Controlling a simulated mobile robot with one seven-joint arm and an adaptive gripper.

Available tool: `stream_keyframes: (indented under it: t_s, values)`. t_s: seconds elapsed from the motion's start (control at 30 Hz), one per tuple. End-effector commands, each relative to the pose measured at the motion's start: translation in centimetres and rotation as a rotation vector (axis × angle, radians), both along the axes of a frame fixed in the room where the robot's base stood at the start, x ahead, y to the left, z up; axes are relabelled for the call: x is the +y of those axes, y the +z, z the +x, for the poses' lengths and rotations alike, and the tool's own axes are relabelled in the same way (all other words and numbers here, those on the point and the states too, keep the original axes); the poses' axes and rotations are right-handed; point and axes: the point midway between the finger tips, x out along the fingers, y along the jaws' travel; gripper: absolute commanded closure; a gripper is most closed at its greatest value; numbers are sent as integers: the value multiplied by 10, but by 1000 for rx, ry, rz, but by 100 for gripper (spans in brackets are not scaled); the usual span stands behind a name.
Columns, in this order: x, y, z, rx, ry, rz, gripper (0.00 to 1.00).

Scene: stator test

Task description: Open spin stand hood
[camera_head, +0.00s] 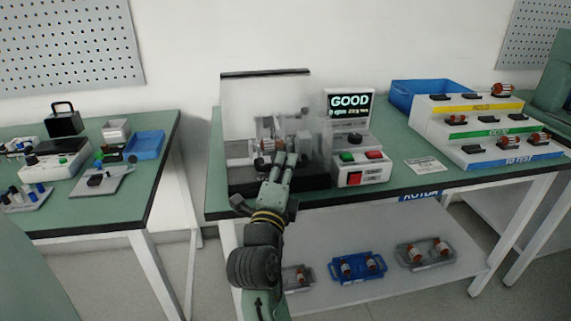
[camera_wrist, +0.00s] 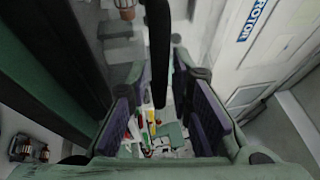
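The spin stand (camera_head: 245,180) sits on the left part of the middle bench, with a rotor with copper-coloured windings (camera_head: 267,145) inside. Its clear hood (camera_head: 245,105) shows as a hazy panel with a dark top edge; how far it is raised is hard to tell. My gripper (camera_head: 290,152) reaches over the front of the stand and hides part of it. In the wrist view my gripper (camera_wrist: 165,105) has its dark pads apart. A black bar (camera_wrist: 158,55), possibly the hood's handle, runs between them with a visible gap to each pad.
A control box (camera_head: 360,175) with a screen reading GOOD (camera_head: 350,104) stands close right of the stand. Further right are a blue bin (camera_head: 405,92) and a stepped rack (camera_head: 480,128) with rotors. Small trays (camera_head: 357,268) lie on the lower shelf. Another bench (camera_head: 140,190) stands left.

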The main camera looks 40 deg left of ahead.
Motion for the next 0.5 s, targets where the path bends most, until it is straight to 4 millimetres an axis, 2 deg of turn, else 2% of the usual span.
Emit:
stream_keyframes:
  t_s: [0.33, 0.5]
  values:
    - [2, 0, 5, -1, -1, 1, 80]
    - [2, 0, 5, -1, 0, 0, 90]
